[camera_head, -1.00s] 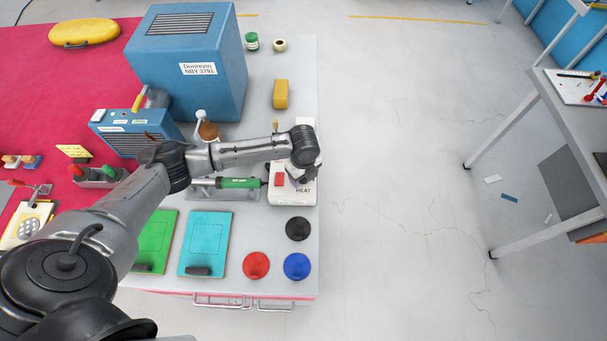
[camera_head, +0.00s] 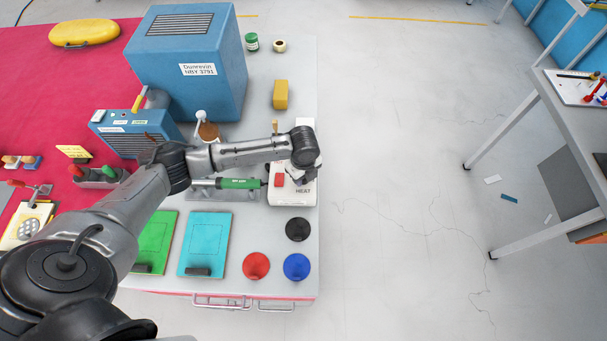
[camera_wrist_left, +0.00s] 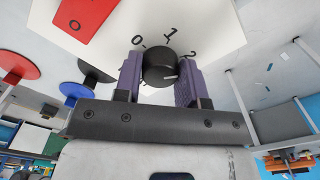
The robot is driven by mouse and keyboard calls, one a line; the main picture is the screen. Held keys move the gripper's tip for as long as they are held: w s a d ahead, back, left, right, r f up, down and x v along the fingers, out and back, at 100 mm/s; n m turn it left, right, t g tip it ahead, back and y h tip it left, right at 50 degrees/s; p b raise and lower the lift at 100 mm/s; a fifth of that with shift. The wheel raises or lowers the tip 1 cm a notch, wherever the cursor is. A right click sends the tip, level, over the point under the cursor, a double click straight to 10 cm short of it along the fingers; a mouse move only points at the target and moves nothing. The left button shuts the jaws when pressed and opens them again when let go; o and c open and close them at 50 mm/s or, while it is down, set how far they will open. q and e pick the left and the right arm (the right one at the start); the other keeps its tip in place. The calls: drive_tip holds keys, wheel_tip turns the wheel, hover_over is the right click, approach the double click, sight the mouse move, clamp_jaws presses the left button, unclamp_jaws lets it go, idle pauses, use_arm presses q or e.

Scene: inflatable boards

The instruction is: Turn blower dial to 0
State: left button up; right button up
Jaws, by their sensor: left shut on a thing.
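The blower box (camera_head: 305,197) is white, marked HEAT, with a red switch (camera_head: 279,180); it stands at the right edge of the bench. My left gripper (camera_head: 300,176) is over it and hides the dial in the head view. In the left wrist view the round black dial (camera_wrist_left: 159,68) sits between the two purple fingers of my left gripper (camera_wrist_left: 160,80), which are shut on its sides. Printed 0, 1 and 2 surround the dial. Its white mark shows on the right side, the side of the 2. The red switch also shows there (camera_wrist_left: 88,17). My right gripper is out of view.
A green-handled tool (camera_head: 238,183) lies just left of the box. Black (camera_head: 298,229), red (camera_head: 256,265) and blue (camera_head: 296,266) discs lie in front. A yellow block (camera_head: 281,94) and a large blue machine (camera_head: 190,60) stand behind. Open floor lies to the right.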

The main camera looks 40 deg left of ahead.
use_arm(q)
drive_tip(key=shift+r+p, duration=0.2)
drive_tip(key=shift+p, duration=0.35)
drive_tip(key=n+p, duration=0.9)
drive_tip(key=p, duration=0.1)
drive_tip(key=shift+r+p, duration=0.1)
drive_tip(key=shift+p, duration=0.3)
drive_tip(key=n+p, duration=0.2)
drive_tip(key=shift+n, duration=0.4)
drive_tip(key=n+p, duration=0.2)
drive_tip(key=shift+n, duration=0.3)
drive_tip(key=n+p, duration=0.2)
drive_tip(key=n, duration=0.1)
drive_tip(key=shift+n, duration=0.3)
drive_tip(key=n+p, duration=0.2)
drive_tip(key=n, duration=0.2)
drive_tip(key=shift+f+p, duration=0.2)
drive_tip(key=shift+p, duration=0.1)
drive_tip(key=shift+n, duration=0.9)
drive_tip(key=shift+f, duration=0.1)
